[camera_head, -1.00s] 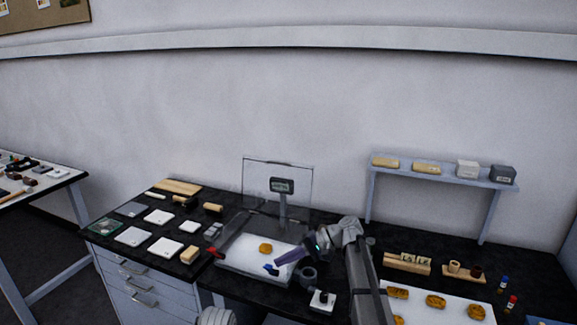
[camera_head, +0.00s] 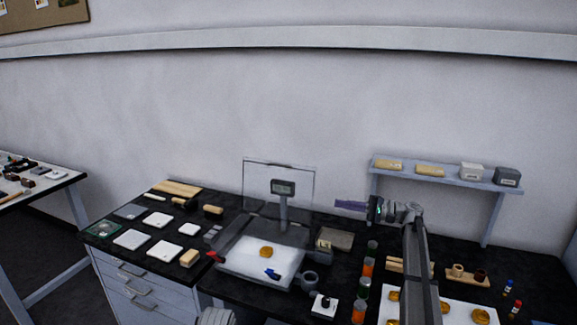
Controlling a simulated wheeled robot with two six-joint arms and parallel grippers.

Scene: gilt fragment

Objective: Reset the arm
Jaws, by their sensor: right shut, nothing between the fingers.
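My right arm rises from the bottom right in the head view, with my right gripper (camera_head: 351,206) raised above the back of the black bench and pointing left. Its purple-grey fingers are together with nothing between them. A gold fragment (camera_head: 266,252) lies on the white plate of the scale (camera_head: 238,263), apart from the gripper. My left gripper is not seen; only a grey rounded part of mine shows at the bottom edge.
A scale display (camera_head: 283,187) stands behind the plate by a clear panel. A column of orange and green jars (camera_head: 362,287) stands beside my right arm. A raised shelf (camera_head: 443,177) holds several blocks. White pads (camera_head: 163,249) lie on the left. More gold pieces lie on a white sheet (camera_head: 455,310).

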